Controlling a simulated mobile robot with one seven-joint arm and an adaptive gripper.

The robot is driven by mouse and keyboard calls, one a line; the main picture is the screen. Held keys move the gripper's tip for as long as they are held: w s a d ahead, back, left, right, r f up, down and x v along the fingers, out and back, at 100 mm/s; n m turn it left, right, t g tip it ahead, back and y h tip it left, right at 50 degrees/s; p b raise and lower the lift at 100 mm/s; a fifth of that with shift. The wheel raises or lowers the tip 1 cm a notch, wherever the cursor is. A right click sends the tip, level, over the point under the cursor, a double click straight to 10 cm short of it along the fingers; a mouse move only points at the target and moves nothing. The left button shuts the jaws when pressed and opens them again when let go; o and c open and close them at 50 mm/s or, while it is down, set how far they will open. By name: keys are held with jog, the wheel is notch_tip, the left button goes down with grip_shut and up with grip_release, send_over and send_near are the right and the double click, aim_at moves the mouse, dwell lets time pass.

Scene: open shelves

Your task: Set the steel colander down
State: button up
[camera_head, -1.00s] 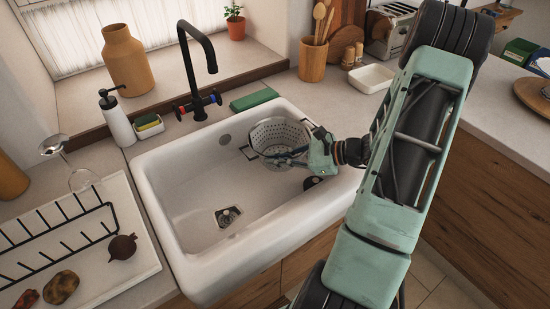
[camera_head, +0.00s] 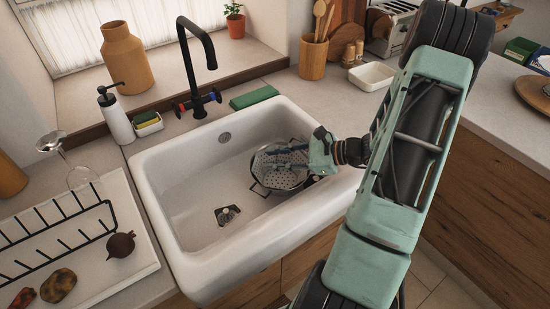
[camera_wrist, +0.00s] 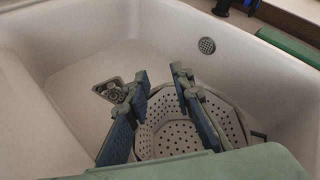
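The steel colander (camera_head: 281,176) is in the right part of the white sink (camera_head: 178,198), lower than the sink rim. It looks tilted, and its perforated bowl and a dark wire handle show. My gripper (camera_head: 288,149) is over the colander, coming in from the right. In the wrist view, the two blue fingers of my gripper (camera_wrist: 160,73) stand apart with nothing pinched between them. The colander (camera_wrist: 172,138) shows below and between them. Part of the colander is hidden by the fingers, and I cannot tell whether they touch it.
The sink's left part is clear around the drain (camera_head: 227,215). A black faucet (camera_head: 189,62) stands behind the sink. A green cloth (camera_head: 254,97) lies by the back rim, and a dish rack (camera_head: 70,230) is on the left.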

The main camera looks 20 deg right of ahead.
jog(key=b+v, duration=0.1)
jog(key=v, duration=1.1)
jog(key=shift+r, duration=0.45)
